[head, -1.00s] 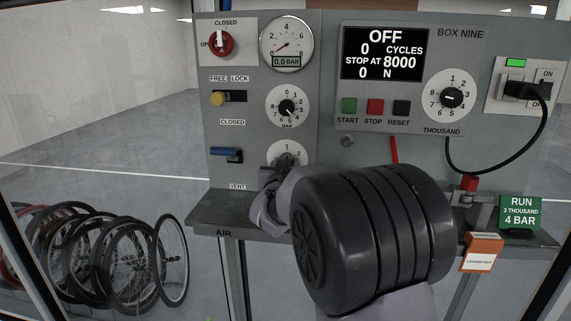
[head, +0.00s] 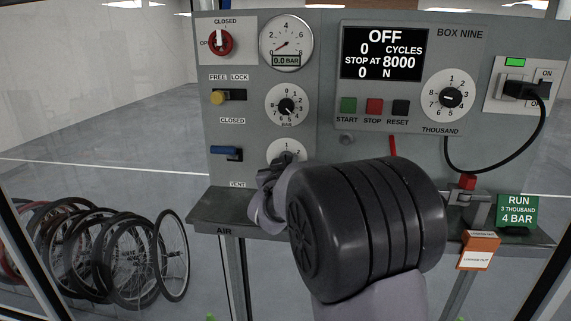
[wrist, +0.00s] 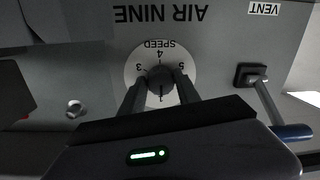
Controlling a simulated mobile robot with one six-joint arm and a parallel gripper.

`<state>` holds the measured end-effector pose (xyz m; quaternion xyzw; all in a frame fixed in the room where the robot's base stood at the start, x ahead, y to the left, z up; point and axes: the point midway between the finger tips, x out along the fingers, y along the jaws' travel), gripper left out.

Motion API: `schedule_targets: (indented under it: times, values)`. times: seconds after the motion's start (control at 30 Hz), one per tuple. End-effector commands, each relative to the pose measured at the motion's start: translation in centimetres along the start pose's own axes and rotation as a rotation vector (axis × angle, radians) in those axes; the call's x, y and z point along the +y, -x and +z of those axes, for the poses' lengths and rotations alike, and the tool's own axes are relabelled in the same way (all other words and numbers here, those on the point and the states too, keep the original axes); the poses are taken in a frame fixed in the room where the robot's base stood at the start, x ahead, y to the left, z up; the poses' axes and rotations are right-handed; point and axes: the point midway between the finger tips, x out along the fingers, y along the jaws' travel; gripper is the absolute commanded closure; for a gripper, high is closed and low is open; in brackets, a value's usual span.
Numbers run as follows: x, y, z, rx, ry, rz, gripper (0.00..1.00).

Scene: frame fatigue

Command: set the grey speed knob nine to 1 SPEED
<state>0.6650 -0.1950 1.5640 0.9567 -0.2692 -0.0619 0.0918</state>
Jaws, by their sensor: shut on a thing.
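The word SPEED and the numbers 3, 4 and 5 show on the dial. A pale mark shows on the side away from the 4; I cannot tell whether it is pointer or number. In the head view the dial (head: 287,146) shows its 1 at top, and my gripper (head: 288,161) hides the knob.
A blue vent lever (head: 226,154) is left of the dial, with a yellow-knobbed slide (head: 218,97) above it. The bar knob (head: 287,106) sits just above the speed dial. A shelf (head: 222,207) runs below. A green card (head: 518,211) reads RUN, 3 THOUSAND, 4 BAR.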

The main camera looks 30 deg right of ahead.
Motion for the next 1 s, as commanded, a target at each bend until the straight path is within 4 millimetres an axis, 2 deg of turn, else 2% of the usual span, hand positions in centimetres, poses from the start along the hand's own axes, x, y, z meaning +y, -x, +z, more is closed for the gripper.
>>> schedule_targets:
  times: [0.03, 0.07, 0.17, 0.47, 0.57, 0.67, 1.0]
  values:
    - [0.0, 0.0, -0.1, 0.003, 0.002, 0.000, 1.00]
    - [0.0, 0.0, -0.1, 0.003, 0.002, 0.000, 0.59]
    - [0.0, 0.0, -0.1, 0.002, 0.001, 0.000, 0.40]
    - [0.0, 0.1, 0.0, 0.001, 0.000, 0.000, 0.40]
    - [-0.1, 0.7, -0.1, 0.002, 0.000, -0.001, 0.40]
    - [-0.1, 2.6, 0.0, 0.003, 0.000, -0.001, 0.40]
    - [-0.1, 13.5, 0.0, 0.004, -0.001, -0.003, 0.40]
